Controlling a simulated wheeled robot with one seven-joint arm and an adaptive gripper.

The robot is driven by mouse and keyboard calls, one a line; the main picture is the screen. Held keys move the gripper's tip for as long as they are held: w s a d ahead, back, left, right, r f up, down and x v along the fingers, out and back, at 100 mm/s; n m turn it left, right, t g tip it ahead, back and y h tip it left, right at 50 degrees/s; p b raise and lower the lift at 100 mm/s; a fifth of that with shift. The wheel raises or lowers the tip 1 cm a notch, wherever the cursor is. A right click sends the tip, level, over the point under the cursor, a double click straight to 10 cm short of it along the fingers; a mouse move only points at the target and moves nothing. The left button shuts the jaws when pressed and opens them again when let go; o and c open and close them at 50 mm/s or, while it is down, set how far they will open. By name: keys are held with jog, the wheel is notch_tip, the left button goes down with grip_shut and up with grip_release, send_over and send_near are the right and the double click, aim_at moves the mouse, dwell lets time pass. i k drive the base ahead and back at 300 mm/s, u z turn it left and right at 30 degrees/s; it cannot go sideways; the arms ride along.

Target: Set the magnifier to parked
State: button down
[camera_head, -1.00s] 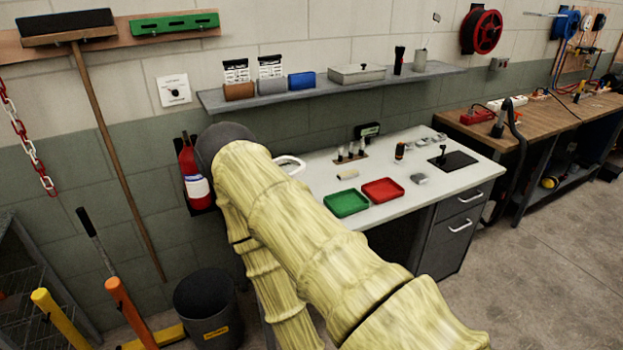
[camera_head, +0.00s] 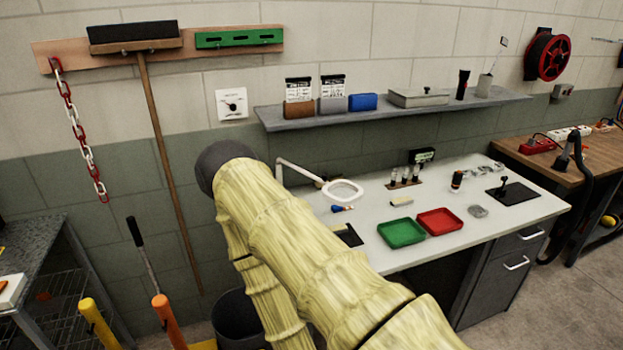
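The magnifier (camera_head: 343,190) is a white ring lens on a white jointed arm (camera_head: 298,171). It stands over the left part of the white workbench (camera_head: 362,235), its lens held out above the bench top. My arm, in a pale yellow ribbed cover, crosses the middle of the head view and hides the bench's left end and the foot of the magnifier's arm. My gripper is not in view.
A green tray (camera_head: 401,232) and a red tray (camera_head: 439,222) lie on the bench front. A small blue-tipped item (camera_head: 342,208) lies below the lens. A shelf (camera_head: 405,107) hangs above. A bin (camera_head: 235,318) stands beneath my arm.

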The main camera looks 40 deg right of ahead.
aim_at(328, 187)
jog(key=z, duration=0.35)
jog(key=i, duration=0.9)
jog(key=z, duration=0.75)
